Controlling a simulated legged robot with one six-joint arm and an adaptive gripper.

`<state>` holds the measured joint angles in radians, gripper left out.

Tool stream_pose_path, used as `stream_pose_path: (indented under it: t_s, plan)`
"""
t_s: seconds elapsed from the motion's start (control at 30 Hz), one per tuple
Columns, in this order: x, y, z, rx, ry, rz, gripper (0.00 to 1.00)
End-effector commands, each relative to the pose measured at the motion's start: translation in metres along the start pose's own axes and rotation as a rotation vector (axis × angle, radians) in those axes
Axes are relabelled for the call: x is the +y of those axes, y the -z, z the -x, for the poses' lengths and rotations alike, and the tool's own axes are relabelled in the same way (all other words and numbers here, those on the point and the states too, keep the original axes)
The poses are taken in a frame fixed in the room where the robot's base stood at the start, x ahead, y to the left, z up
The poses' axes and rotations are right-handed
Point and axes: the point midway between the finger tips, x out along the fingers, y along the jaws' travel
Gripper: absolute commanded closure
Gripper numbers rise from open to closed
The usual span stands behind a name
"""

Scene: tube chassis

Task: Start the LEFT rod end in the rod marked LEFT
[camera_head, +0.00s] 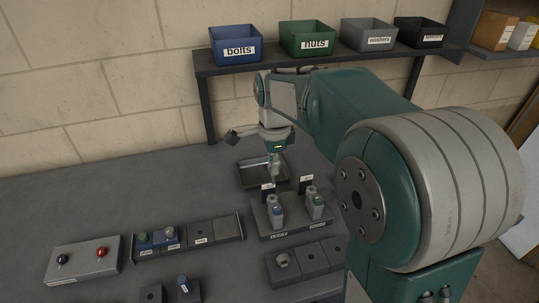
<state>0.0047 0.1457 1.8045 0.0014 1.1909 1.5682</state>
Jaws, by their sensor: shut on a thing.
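My gripper (275,166) points down above the near right part of a shallow dark metal tray (243,177), behind a dark fixture block (262,222). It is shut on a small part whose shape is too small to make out. The block holds upright light grey cylinders, one with a blue part (278,211) at the left and one with a green part (318,201) at the right.
Left of the block lies a dark compartment strip (228,227) with small parts, and a light panel (90,262) with blue and red knobs. Another dark strip (312,260) lies in front. Labelled bins, including blue bolts (236,47), stand on a shelf behind.

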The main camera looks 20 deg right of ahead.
Motion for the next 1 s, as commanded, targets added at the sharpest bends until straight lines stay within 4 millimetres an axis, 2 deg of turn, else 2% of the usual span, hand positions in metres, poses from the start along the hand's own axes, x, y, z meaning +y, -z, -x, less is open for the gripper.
stream_pose_path:
  t_s: [0.5, 1.0]
  plan:
    - [-0.001, -0.001, -0.032, 0.001, -0.002, 0.003, 1.0]
    - [0.0, 0.001, -0.032, 0.001, -0.001, 0.003, 1.0]
